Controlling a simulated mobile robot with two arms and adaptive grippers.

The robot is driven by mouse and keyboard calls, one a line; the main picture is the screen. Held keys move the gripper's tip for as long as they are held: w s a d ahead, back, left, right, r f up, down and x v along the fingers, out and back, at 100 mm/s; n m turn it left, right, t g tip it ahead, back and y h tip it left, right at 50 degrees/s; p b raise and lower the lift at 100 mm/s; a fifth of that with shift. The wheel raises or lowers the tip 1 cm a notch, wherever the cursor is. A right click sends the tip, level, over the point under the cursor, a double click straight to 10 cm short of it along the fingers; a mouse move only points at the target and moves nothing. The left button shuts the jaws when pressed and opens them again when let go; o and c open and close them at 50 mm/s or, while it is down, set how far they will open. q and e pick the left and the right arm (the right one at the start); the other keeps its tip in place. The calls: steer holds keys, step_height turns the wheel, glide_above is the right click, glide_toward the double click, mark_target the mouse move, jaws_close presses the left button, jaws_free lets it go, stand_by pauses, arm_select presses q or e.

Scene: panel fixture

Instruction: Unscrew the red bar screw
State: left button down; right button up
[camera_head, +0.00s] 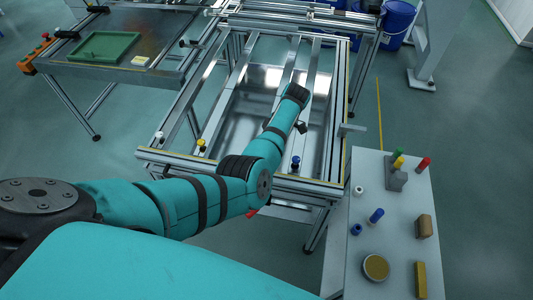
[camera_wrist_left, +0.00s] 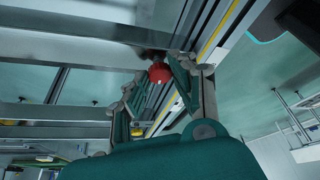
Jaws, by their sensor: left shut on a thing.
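The red bar screw (camera_wrist_left: 158,73) shows as a round red head in the left wrist view, against the metal frame. My left gripper (camera_wrist_left: 161,84) is shut on it, with one finger on each side of the head. The screw's shaft is hidden, and I cannot tell how far it sits in the frame. In the head view my left arm covers the gripper. A small red piece (camera_head: 251,213) shows below the arm's elbow there; I cannot tell if it is the screw. My right gripper is not in view.
The frame's front rail carries a white screw (camera_head: 160,137), a yellow screw (camera_head: 201,146) and a blue screw (camera_head: 295,162). A side table (camera_head: 385,220) at right holds several coloured pieces and a block. A green tray (camera_head: 104,46) lies on the bench at left.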

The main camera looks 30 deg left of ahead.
arm_select(q)
steer(key=shift+n+b, duration=0.55)
steer(key=shift+n, duration=0.25)
steer(key=shift+h, duration=0.3)
steer(key=c, duration=1.1)
jaws_free()
steer(key=v, duration=1.2)
steer(key=shift+w, duration=0.15)
steer(key=shift+f, duration=0.1)
